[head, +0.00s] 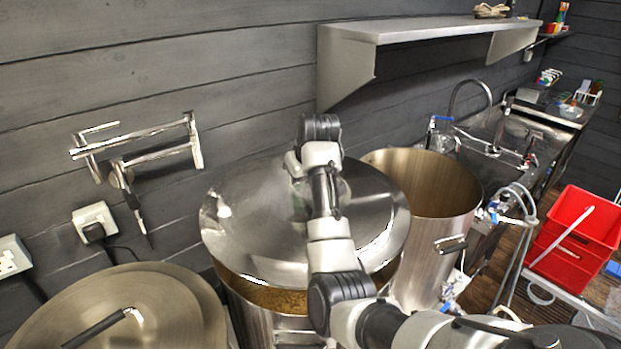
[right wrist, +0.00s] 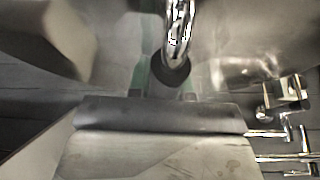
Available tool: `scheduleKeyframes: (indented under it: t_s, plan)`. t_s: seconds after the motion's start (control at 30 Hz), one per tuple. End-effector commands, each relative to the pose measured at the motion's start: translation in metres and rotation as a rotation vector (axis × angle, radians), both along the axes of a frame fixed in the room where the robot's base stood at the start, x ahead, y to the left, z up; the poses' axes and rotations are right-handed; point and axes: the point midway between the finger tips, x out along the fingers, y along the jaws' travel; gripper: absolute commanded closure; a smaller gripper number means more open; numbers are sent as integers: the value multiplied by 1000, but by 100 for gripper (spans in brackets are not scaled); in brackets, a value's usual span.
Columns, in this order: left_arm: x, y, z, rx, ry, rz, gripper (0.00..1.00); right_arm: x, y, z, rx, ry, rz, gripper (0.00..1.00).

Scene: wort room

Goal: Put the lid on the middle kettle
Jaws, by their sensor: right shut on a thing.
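The round, shiny steel lid (head: 245,225) is over the middle kettle (head: 270,325) in the head view. The lid looks tilted, and its front edge stands clear of the kettle's front rim. Brown contents show through the gap; the back of the rim is hidden. My right gripper (head: 318,168) is above the lid, shut on its handle. My own arm hides part of the lid and the fingertips. In the right wrist view, the chrome and black lid handle (right wrist: 180,30) shows close up against the reflective lid. My left gripper is not in view.
A lidded kettle (head: 160,300) with a black handle is at bottom left. An open kettle (head: 425,185) stands close on the right. Red crates (head: 575,240) are at far right.

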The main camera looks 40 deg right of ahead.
Motion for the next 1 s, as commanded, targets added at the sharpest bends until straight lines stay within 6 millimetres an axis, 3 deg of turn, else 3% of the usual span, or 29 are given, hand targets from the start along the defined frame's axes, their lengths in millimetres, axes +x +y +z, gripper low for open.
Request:
scheduleKeyframes:
  t_s: [0.17, 0.4, 1.0]
  plan:
    - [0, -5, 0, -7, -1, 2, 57, 1, 1, -3, -2, -6, 11, 100]
    - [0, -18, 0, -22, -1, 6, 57, 1, 1, -24, -2, -5, 11, 100]
    - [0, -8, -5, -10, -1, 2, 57, 1, 0, -77, -3, -7, 10, 100]
